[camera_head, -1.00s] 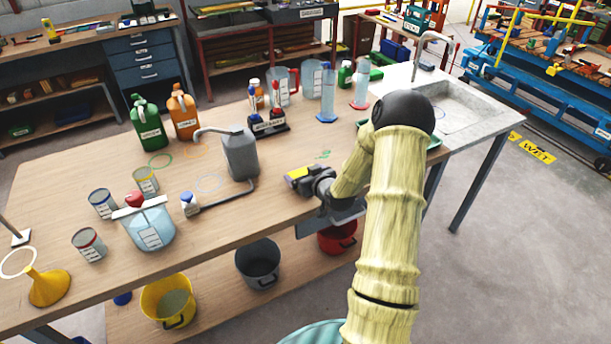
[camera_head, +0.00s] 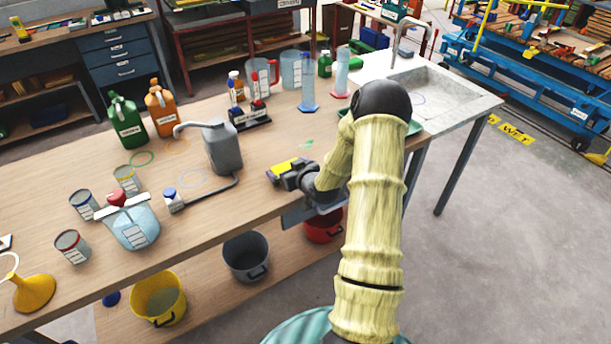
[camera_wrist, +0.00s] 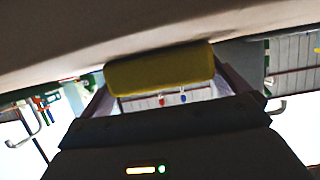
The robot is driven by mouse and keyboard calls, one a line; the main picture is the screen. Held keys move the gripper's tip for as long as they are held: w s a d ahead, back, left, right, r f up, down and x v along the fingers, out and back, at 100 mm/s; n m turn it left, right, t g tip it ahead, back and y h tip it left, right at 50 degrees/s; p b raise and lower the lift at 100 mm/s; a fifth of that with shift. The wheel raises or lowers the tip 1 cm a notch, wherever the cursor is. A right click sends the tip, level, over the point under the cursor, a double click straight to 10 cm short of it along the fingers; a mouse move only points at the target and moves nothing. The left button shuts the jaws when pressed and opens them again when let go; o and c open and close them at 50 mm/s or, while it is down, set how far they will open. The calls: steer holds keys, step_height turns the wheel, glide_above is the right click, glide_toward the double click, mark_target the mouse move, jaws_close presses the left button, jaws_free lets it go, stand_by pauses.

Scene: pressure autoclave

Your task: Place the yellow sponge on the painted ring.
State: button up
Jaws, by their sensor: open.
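The yellow sponge (camera_head: 284,166) shows at the end of my gripper (camera_head: 281,173), low over the wooden bench near its front edge. In the wrist view the sponge (camera_wrist: 160,70) lies across the space between my two dark fingers. My gripper (camera_wrist: 165,85) is open; whether either finger touches the sponge I cannot tell.
A grey can (camera_head: 222,148) with a long spout stands left of my gripper. Bottles (camera_head: 127,122), a rack (camera_head: 248,115) and cylinders (camera_head: 308,97) stand behind. A green tray (camera_head: 414,127) and sink (camera_head: 436,90) are at right. Bare bench top lies between can and gripper.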

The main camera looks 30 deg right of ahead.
steer(key=b+v, duration=0.2)
steer(key=v, duration=1.5)
steer(key=shift+d, duration=0.15)
steer(key=shift+r, duration=0.1)
steer(key=s+a+r+g, duration=0.1)
steer(key=s+a+g, duration=0.4)
steer(key=a, duration=0.4)
steer(key=s+a+r+g, duration=0.1)
steer(key=s+a+g, duration=0.4)
steer(key=a, duration=0.4)
steer(key=shift+s+a+r+g, duration=0.2)
steer(key=shift+s+r+g, duration=0.2)
steer(key=shift+s, duration=0.35)
